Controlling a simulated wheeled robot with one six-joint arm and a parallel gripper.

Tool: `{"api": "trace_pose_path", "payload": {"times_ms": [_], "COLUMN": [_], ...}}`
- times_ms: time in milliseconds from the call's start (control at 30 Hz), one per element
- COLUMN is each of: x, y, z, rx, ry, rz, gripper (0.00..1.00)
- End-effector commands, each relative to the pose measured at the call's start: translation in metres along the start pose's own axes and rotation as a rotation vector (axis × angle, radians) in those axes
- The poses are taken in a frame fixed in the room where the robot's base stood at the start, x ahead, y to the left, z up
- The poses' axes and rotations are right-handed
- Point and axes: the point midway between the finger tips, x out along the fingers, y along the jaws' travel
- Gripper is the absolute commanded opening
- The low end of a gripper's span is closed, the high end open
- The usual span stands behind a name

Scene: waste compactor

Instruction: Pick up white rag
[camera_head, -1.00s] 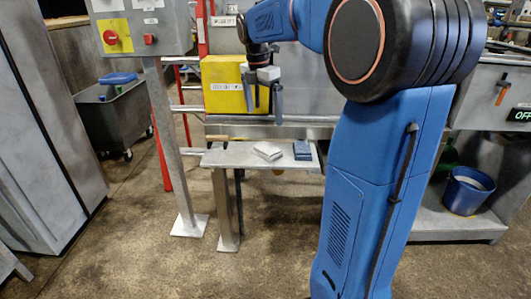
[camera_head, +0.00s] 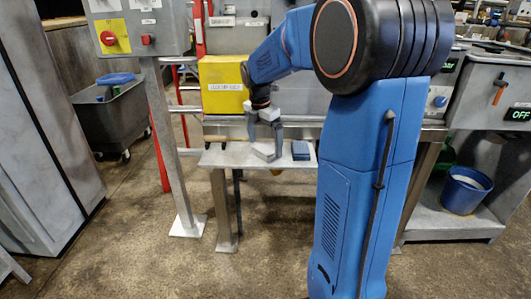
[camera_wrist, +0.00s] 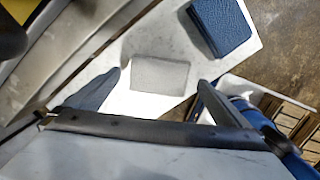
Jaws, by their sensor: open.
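The white rag (camera_head: 262,153), a small folded pale rectangle, lies on a narrow metal shelf (camera_head: 222,158). My gripper (camera_head: 264,146) is above the rag, pointing down, with its dark fingers partly covering it in the head view. In the wrist view the rag (camera_wrist: 160,74) lies between the two spread fingers of my gripper (camera_wrist: 160,80), with a gap on each side. My gripper is open and holds nothing.
A folded blue cloth (camera_head: 301,150) lies on the shelf just right of the rag. A yellow box (camera_head: 222,85) stands behind the shelf. A control post (camera_head: 166,140) with a red knob rises on the left. A blue bucket (camera_head: 464,190) is at the right.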

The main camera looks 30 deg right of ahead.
Motion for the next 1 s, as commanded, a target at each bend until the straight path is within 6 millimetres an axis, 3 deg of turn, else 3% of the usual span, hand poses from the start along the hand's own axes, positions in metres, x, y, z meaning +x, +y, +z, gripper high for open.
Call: {"api": "trace_pose_path", "payload": {"times_ms": [133, 367, 567, 833, 1000], "x": [0.01, 0.011, 0.011, 0.01, -0.003], "y": [0.0, 0.0, 0.0, 0.0, 0.0], "z": [0.0, 0.0, 0.0, 0.0, 0.002], "rx": [0.0, 0.0, 0.0, 0.0, 0.0], "ry": [0.0, 0.0, 0.0, 0.0, -0.001], "rz": [0.001, 0.001, 0.001, 0.001, 0.002], "gripper": [1.0, 1.0, 0.56, 0.52, 0.52]}}
